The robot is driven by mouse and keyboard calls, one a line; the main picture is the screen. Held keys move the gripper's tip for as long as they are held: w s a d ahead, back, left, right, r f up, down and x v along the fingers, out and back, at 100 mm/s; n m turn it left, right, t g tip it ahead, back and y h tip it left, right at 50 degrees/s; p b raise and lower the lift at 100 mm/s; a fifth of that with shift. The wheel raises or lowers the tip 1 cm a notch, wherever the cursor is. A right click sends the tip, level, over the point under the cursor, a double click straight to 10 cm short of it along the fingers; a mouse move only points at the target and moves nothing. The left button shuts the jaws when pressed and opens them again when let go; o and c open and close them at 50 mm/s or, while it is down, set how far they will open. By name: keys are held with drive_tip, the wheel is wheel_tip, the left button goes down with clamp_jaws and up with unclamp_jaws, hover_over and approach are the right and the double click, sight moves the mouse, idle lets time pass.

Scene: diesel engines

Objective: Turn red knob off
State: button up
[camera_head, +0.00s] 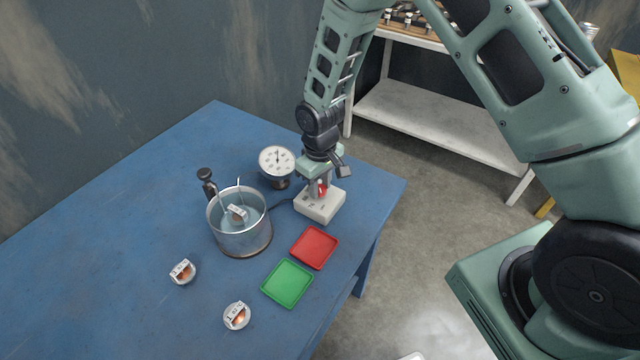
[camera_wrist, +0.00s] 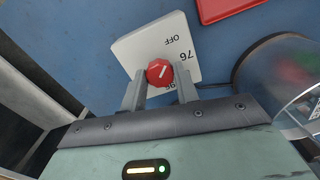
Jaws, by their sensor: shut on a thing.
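The red knob (camera_wrist: 159,72) sits on a white control box (camera_wrist: 128,47) printed with "OFF", "76" and another partly hidden number. A white line on the knob runs at a slant, toward the upper right in the wrist view. My gripper (camera_wrist: 160,84) is shut on the knob, with one finger on each side. In the head view my gripper (camera_head: 320,185) points down at the white box (camera_head: 318,207) near the table's right edge, and the red knob (camera_head: 322,188) shows only partly between the fingers.
A metal pot (camera_head: 240,238) with liquid and a part inside stands left of the box, joined to it by a cable. A dial gauge (camera_head: 277,161) stands behind. Red (camera_head: 314,248) and green (camera_head: 287,284) trays lie in front. Two small metal parts (camera_head: 182,271) (camera_head: 236,316) lie on the blue table (camera_head: 110,215).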

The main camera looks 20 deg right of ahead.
sight(320, 188)
drive_tip(key=o, duration=1)
drive_tip(key=shift+c, duration=0.2)
drive_tip(key=shift+r, duration=0.15)
wheel_tip(320, 188, up, 17)
drive_tip(key=b, duration=0.3)
drive_tip(key=s+a+r+n, duration=0.1)
drive_tip(key=s+a, duration=0.1)
drive_tip(key=s, duration=0.7)
drive_tip(key=s+a+r, duration=0.1)
drive_tip(key=s+r, duration=0.1)
drive_tip(key=s, duration=0.7)
drive_tip(key=s+a+r+n, duration=0.1)
drive_tip(key=s+a, duration=0.1)
drive_tip(key=s, duration=0.7)
drive_tip(key=shift+a+r+n+y, duration=0.3)
